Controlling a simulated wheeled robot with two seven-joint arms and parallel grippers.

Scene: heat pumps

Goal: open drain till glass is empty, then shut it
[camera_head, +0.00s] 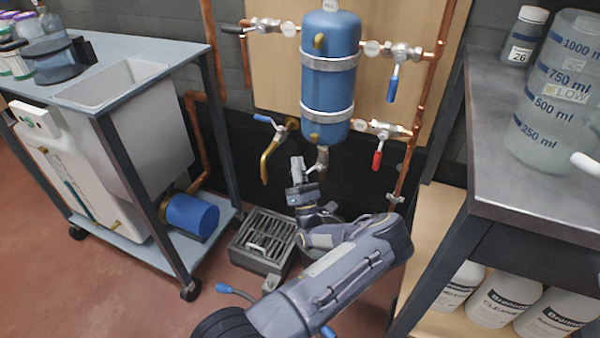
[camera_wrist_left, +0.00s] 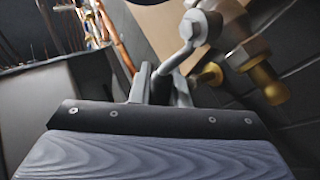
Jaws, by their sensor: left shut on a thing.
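The blue vessel (camera_head: 331,65) hangs upright on the wall panel in the head view. A metal drain fitting (camera_head: 322,158) comes out of its bottom. My left gripper (camera_head: 299,178) is just below and left of that fitting. In the left wrist view, my left gripper (camera_wrist_left: 152,85) is shut on a grey metal lever (camera_wrist_left: 188,38). The lever joins a valve body with a brass outlet (camera_wrist_left: 268,84). The lever's exact angle is hard to tell. I cannot make out a sight glass or its level on the vessel. My right gripper is not in view.
A blue-handled valve (camera_head: 277,125) with a brass spout is left of the vessel's bottom. A red-handled valve (camera_head: 379,146) is to its right. A grated floor box (camera_head: 262,244) stands below. A sink cart (camera_head: 180,238) is at left, a metal bench (camera_head: 490,150) at right.

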